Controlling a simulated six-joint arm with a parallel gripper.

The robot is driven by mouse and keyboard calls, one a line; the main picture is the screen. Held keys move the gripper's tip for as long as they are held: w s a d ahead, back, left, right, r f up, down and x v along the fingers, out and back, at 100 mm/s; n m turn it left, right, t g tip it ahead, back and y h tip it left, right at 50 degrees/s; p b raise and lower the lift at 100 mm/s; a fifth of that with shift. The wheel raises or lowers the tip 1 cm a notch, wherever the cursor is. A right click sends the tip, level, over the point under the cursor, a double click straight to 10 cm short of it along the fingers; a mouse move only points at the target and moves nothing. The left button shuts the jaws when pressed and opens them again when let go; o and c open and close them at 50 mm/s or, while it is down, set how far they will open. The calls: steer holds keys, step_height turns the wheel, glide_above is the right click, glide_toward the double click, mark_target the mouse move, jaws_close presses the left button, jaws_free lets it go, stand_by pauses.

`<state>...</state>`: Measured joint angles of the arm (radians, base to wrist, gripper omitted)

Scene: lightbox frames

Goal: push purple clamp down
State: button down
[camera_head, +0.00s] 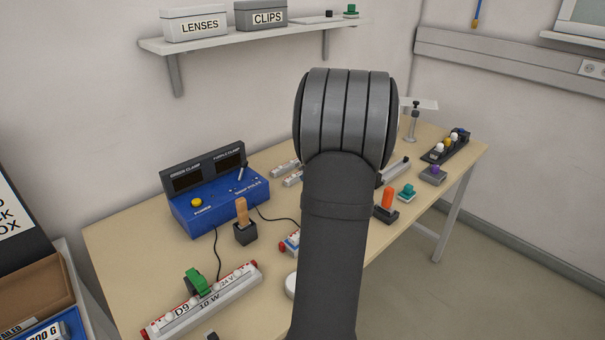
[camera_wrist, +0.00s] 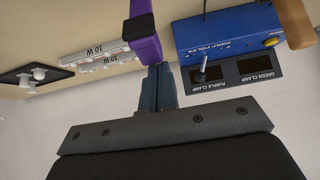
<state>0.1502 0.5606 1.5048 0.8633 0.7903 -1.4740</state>
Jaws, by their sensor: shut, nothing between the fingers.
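The purple clamp (camera_wrist: 144,38) shows at the top of the wrist view, its lower part bent round to one side. My gripper (camera_wrist: 158,68) is shut and empty, its two dark fingers together. The fingertips are right at the clamp's edge in that view; I cannot tell whether they touch it. In the head view my arm hides the purple clamp and my fingertips. A blue control box (camera_head: 207,200) stands on the table at the left, and its purple clamp display (camera_wrist: 209,75) is dark.
A green clamp (camera_head: 197,281) sits on a white lamp bar (camera_head: 205,303) at the table's front left. A wooden-handled tool in a dark holder (camera_head: 245,233) stands beside the box. White 10 W bars (camera_wrist: 96,57) lie near the purple clamp. Small coloured items (camera_head: 406,191) stand at the right.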

steer(key=shift+s+d+f+t+y, duration=0.2)
steer(key=shift+s+d+t+y, duration=0.8)
steer(key=shift+d, duration=0.1)
steer(key=s+d+f+t+y, duration=0.1)
steer(key=s, duration=0.1)
steer(key=s+d+f+t+y, duration=0.1)
steer(key=d, duration=0.1)
steer(key=shift+s+d+f, duration=0.3)
steer(key=shift+s+f, duration=0.1)
steer(key=shift+s+d+f, duration=0.2)
steer(key=shift+f, duration=0.2)
steer(key=shift+s+d+f, duration=0.2)
steer(key=shift+f, duration=0.15)
steer(key=shift+s+d+f, duration=0.15)
steer(key=shift+s+f, duration=0.1)
steer(key=shift+f, duration=0.2)
steer(key=shift+s+d+f, duration=0.15)
steer(key=shift+s+f, duration=0.05)
steer(key=shift+f, duration=0.25)
step_height(320, 180, up, 6)
steer(key=f, duration=0.1)
steer(key=s+d+f, duration=0.3)
steer(key=s+d, duration=0.3)
steer(key=shift+d, duration=0.25)
